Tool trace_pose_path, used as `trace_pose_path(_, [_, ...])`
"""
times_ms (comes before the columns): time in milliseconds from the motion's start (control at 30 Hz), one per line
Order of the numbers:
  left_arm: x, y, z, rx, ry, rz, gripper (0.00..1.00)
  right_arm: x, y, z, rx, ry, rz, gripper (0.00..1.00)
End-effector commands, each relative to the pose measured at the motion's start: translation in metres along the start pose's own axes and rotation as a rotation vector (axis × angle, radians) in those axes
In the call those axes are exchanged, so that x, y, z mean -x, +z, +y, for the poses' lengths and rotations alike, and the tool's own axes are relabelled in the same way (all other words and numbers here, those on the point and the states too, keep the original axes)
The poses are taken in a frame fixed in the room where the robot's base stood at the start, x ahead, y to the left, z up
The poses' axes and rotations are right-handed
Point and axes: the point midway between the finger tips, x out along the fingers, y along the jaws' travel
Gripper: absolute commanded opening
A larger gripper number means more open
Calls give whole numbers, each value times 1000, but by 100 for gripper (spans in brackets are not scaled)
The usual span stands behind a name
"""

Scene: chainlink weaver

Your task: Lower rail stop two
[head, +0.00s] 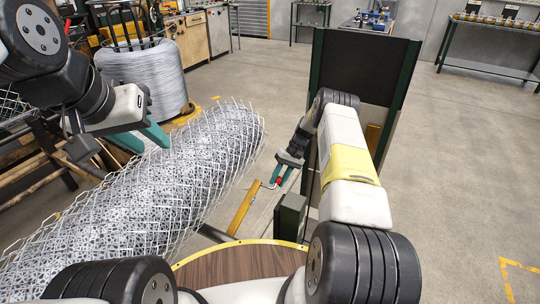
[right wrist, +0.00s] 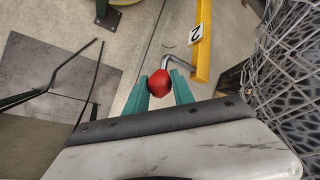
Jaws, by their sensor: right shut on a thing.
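Rail stop two is a yellow bar (right wrist: 203,50) with a white "2" plate in the right wrist view. It also shows in the head view (head: 242,208), slanting beside the mesh roll. A bent grey rod with a red knob (right wrist: 159,83) reaches from near the bar. My right gripper (right wrist: 160,88) is shut on the red knob, with a teal finger on each side. In the head view my right gripper (head: 281,176) points down at the knob (head: 278,181). My left gripper (head: 142,138) is open and empty above the roll. I cannot tell the bar's exact tilt.
The chainlink mesh roll (head: 150,190) lies close on the left of the bar. A dark panel with a green frame (head: 360,75) stands to the right. A wire coil (head: 145,75) is at back left. A round wooden top (head: 240,265) is in front. Open floor lies right.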

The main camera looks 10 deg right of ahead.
Motion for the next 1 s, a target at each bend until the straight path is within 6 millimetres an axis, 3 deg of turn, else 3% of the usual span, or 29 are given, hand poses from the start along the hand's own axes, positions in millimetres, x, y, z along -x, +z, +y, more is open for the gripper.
trace_pose_path(100, [0,0,0,0,0,0,36,-21,-8,16,-1,0,0,0])
trace_pose_path(400, [0,0,0,0,0,0,36,-55,-20,40,-1,1,2,0])
trace_pose_path(1000, [0,0,0,0,0,0,36,-71,-21,50,-1,6,-1,0])
